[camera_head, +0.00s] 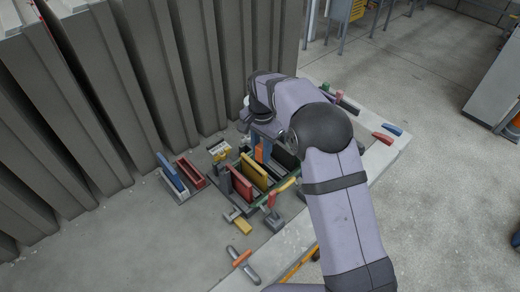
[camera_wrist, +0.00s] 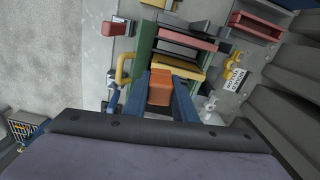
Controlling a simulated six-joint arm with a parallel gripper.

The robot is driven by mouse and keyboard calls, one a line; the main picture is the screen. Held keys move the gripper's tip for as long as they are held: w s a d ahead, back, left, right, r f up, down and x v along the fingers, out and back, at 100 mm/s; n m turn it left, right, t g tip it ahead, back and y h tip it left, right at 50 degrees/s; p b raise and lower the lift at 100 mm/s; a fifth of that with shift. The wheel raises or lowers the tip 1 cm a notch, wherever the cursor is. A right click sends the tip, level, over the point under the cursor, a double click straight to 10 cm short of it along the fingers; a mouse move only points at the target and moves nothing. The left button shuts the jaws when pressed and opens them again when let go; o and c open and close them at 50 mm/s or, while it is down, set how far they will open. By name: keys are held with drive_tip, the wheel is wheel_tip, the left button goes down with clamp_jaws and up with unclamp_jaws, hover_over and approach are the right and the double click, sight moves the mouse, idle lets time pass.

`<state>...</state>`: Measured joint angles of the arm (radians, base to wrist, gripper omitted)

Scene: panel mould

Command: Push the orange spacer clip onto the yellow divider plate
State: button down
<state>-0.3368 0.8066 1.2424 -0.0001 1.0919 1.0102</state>
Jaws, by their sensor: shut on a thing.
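The orange spacer clip (camera_wrist: 160,88) is between the two blue fingers of my gripper (camera_wrist: 160,100) in the wrist view. My gripper is shut on it. In the head view a little of the orange clip (camera_head: 259,153) shows at my gripper (camera_head: 262,148), just behind the yellow divider plate. The yellow divider plate (camera_head: 254,172) stands upright in the mould. In the wrist view its yellow edge (camera_wrist: 180,70) lies just beyond the clip. I cannot tell whether clip and plate touch. My arm and fingers hide part of the mould.
A red plate (camera_head: 241,186) stands parallel to the yellow one. A green bar (camera_head: 283,187) borders the mould. A blue and a red piece (camera_head: 189,172) lie to the left. Corrugated grey panels (camera_head: 140,70) stand behind.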

drive_tip(key=shift+w+a+m, duration=0.25)
drive_tip(key=shift+w+m, duration=0.3)
drive_tip(key=shift+m, duration=0.05)
drive_tip(key=shift+r, duration=0.1)
drive_tip(key=b, duration=0.3)
hover_over(260, 170)
drive_tip(key=shift+w+f, duration=0.15)
drive_tip(key=shift+f, duration=2.8)
drive_tip(key=shift+f, duration=0.95)
drive_tip(key=c, duration=1.4)
unclamp_jaws()
drive_tip(key=shift+r+b, duration=0.4)
drive_tip(key=shift+r, duration=0.1)
wheel_tip(260, 170, up, 6)
drive_tip(key=shift+r+b, duration=0.1)
drive_tip(key=shift+b, duration=1)
drive_tip(key=shift+r, duration=0.2)
